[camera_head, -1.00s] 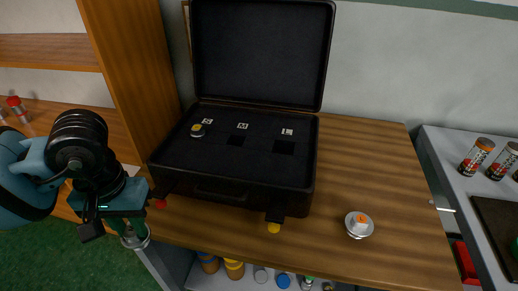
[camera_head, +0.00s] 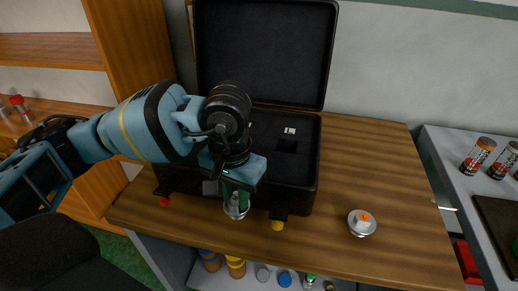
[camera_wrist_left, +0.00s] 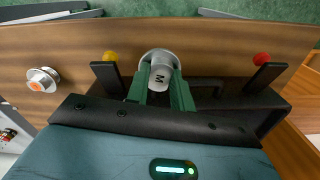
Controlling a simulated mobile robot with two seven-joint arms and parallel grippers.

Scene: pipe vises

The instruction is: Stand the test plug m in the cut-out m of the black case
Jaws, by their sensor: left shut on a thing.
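My left gripper (camera_head: 238,192) is shut on test plug m (camera_head: 236,207), a grey metal plug with a wide round flange. The plug hangs below the green fingers, in front of the case's front wall. In the left wrist view the plug (camera_wrist_left: 162,72) shows the letter M between the fingers (camera_wrist_left: 160,97). The black case (camera_head: 305,182) stands open on the table, its lid (camera_head: 265,50) upright at the back. My arm hides cut-out m and the left part of the case; the cut-out at the L label (camera_head: 290,131) shows. My right gripper is out of view.
A flanged plug with an orange top (camera_head: 362,222) stands on the wooden table (camera_head: 385,165) right of the case. Two latches with yellow (camera_head: 277,225) and red (camera_head: 164,202) ends stick out at the case's front.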

